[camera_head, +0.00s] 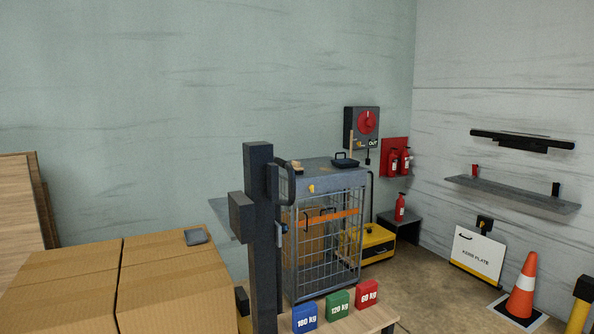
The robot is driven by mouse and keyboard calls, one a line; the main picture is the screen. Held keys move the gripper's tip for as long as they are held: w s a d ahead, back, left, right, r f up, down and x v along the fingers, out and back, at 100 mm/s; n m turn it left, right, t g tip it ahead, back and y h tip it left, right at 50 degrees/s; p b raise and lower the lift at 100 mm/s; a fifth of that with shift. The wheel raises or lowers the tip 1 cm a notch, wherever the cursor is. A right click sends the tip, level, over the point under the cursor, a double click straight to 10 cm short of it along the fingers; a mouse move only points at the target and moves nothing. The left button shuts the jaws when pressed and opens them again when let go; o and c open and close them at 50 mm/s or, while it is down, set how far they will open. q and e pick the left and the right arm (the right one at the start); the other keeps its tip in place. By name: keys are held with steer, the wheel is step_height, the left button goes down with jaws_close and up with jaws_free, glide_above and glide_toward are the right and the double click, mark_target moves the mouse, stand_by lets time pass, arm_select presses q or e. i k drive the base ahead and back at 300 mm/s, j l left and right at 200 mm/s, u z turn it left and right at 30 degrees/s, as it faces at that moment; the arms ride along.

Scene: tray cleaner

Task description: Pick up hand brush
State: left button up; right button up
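I cannot clearly make out a hand brush. A small tan and dark item (297,166) lies on the left part of the grey top of a wire cage (325,174); it may be the brush, but it is too small to tell. A flat dark item with a raised handle (345,161), perhaps a pan or tray, lies toward the back right of the same top. Neither of my grippers is in view.
A dark upright post (262,240) partly covers the cage's left side. Large cardboard boxes (70,280) fill the lower left. Blue (305,318), green (338,304) and red (367,293) weights stand in front. An orange cone (523,290) stands on open floor at right.

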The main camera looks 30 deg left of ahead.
mark_target(298, 170)
steer(key=i+z, duration=0.35)
steer(key=i, duration=0.3)
steer(key=i+l+z, duration=0.3)
steer(key=i, duration=0.65)
steer(key=i+j+z, duration=0.3)
steer(key=i, duration=0.65)
steer(key=i+j+u, duration=0.1)
steer(key=i+u, duration=0.85)
steer(key=i+l+u, duration=0.25)
steer(key=u, duration=0.25)
steer(key=i+j+u, duration=0.1)
steer(key=i+u, duration=0.25)
steer(key=i, duration=0.15)
steer(key=i+u, duration=0.3)
steer(key=i, duration=0.2)
steer(key=i+j+z, duration=0.15)
steer(key=i+j, duration=0.75)
